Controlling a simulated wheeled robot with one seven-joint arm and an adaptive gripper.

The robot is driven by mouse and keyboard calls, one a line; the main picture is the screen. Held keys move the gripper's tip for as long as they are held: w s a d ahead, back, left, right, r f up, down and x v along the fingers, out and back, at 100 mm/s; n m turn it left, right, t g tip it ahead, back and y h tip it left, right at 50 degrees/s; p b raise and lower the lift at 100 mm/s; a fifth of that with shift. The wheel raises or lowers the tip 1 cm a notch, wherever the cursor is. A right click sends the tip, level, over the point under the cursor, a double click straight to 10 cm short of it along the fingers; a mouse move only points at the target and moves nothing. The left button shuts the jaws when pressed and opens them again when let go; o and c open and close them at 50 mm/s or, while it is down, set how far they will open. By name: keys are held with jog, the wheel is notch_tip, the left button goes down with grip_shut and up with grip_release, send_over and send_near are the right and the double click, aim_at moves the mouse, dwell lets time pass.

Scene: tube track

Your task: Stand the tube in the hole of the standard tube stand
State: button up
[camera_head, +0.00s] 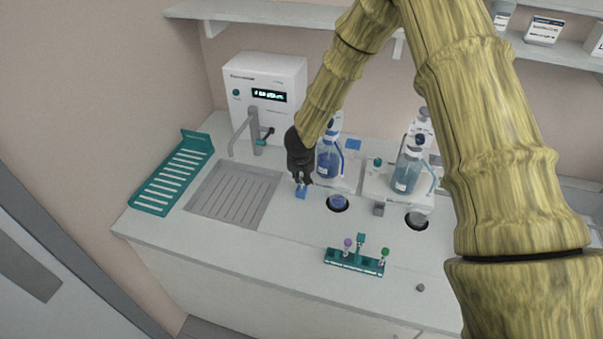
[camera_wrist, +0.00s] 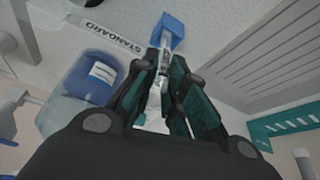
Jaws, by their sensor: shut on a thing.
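My gripper (camera_head: 301,178) points down over the bench. It is shut on a slim clear tube (camera_wrist: 164,62), which shows between the fingers in the wrist view. A small blue block, which looks like the standard tube stand (camera_head: 301,193), is right below the fingertips; it also shows beyond them in the wrist view (camera_wrist: 174,26), beside a printed STANDARD label (camera_wrist: 112,38). The tube's far end reaches the block in the wrist picture. I cannot tell whether it is in the hole or just above it; the hole is hidden.
A blue-liquid bottle (camera_head: 328,163) stands close right of my gripper, with another bottle (camera_head: 408,172) farther right. A grey drain tray (camera_head: 232,194) lies left. A teal rack (camera_head: 353,263) with several capped tubes stands in front. The bench between is mostly clear.

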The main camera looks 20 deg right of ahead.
jog(key=shift+f, duration=0.4)
dwell(0.3)
jog(key=o, duration=0.8)
jog(key=shift+r, duration=0.1)
jog(key=v, duration=1.1)
jog(key=shift+s+a+r, duration=0.1)
jog(key=shift+s+r, duration=0.05)
jog(key=shift+r, duration=0.2)
jog(key=shift+a, duration=0.1)
dwell(0.5)
